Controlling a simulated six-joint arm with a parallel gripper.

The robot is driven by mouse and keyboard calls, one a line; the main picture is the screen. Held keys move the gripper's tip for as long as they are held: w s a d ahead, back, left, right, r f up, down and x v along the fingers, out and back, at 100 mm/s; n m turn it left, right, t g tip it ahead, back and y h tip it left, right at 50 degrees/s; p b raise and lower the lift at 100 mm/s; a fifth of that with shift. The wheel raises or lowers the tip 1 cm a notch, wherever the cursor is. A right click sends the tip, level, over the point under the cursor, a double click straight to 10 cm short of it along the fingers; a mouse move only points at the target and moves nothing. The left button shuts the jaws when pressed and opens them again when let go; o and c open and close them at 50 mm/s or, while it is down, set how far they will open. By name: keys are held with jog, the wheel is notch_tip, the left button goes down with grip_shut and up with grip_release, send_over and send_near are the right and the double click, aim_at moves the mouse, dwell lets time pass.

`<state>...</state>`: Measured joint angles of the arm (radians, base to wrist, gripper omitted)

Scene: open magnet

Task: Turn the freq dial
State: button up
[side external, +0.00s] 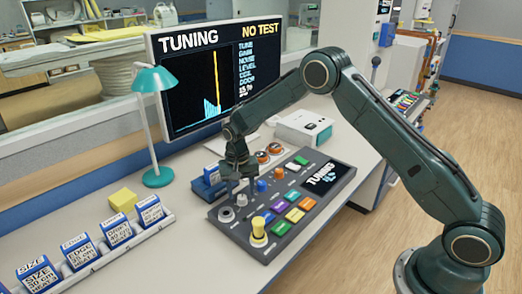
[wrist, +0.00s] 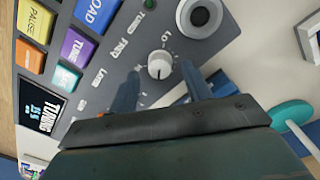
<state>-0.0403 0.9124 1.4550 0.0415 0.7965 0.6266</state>
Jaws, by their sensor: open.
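The freq dial (wrist: 160,66) is a small round white-grey knob with a pointer mark, on the grey console (side external: 327,205). In the wrist view "FREQ" is printed to its left and "Lo" beside it. In the side external view the dial (side external: 241,200) shows just below my fingertips. My gripper (side external: 238,179) points down over the console's back left part. It is open, and in the wrist view its two fingers (wrist: 160,78) lie one on each side of the dial, with nothing held. Whether the fingers touch the dial cannot be told.
A dark round socket (side external: 226,214) and a yellow knob (side external: 258,230) are close by. Several coloured buttons (side external: 294,215) cover the console. A blue block (side external: 208,186) stands behind it. A monitor (side external: 215,65) reads "TUNING" and "NO TEST". A teal lamp (side external: 154,80) stands left.

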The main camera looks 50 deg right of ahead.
jog(key=shift+f, duration=1.1)
jog(key=c, duration=1)
